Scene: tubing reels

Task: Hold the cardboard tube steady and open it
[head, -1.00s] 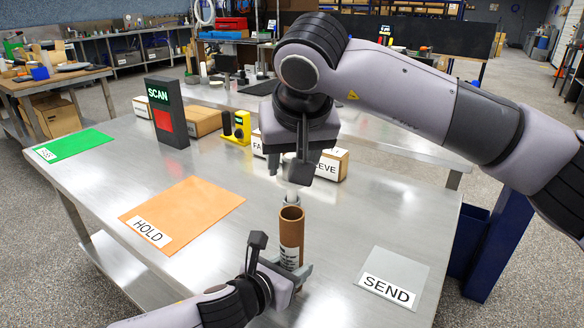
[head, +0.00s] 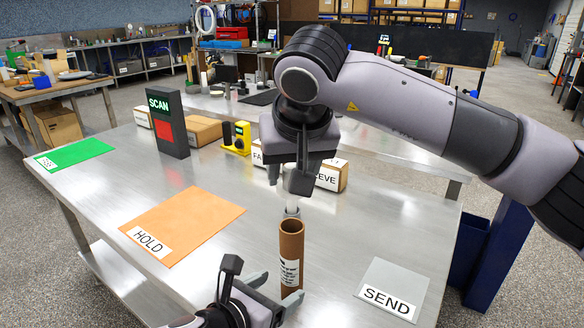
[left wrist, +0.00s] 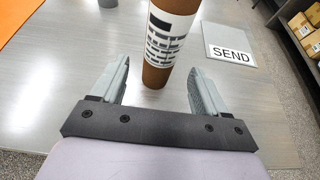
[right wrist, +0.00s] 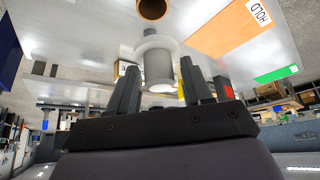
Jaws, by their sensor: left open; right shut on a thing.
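The brown cardboard tube (head: 290,244) stands upright on the steel table, its top open and a printed label on its side. It also shows in the left wrist view (left wrist: 157,78). My left gripper (head: 276,290) is open, its fingers apart and pointing at the tube's lower part; the tube stands at or just beyond the fingertips. My right gripper (right wrist: 160,80) is shut on a grey-white cap (right wrist: 155,62) with a wider rim. It holds the cap above the tube, apart from the open mouth (right wrist: 152,9). In the head view the right gripper (head: 292,185) partly hides the cap (head: 292,207).
An orange HOLD mat (head: 190,222) lies to the left, a grey SEND mat (head: 396,283) to the right and a green mat (head: 75,153) at far left. A SCAN stand (head: 168,128), a yellow-black device (head: 238,140) and labelled boxes (head: 331,175) stand farther back.

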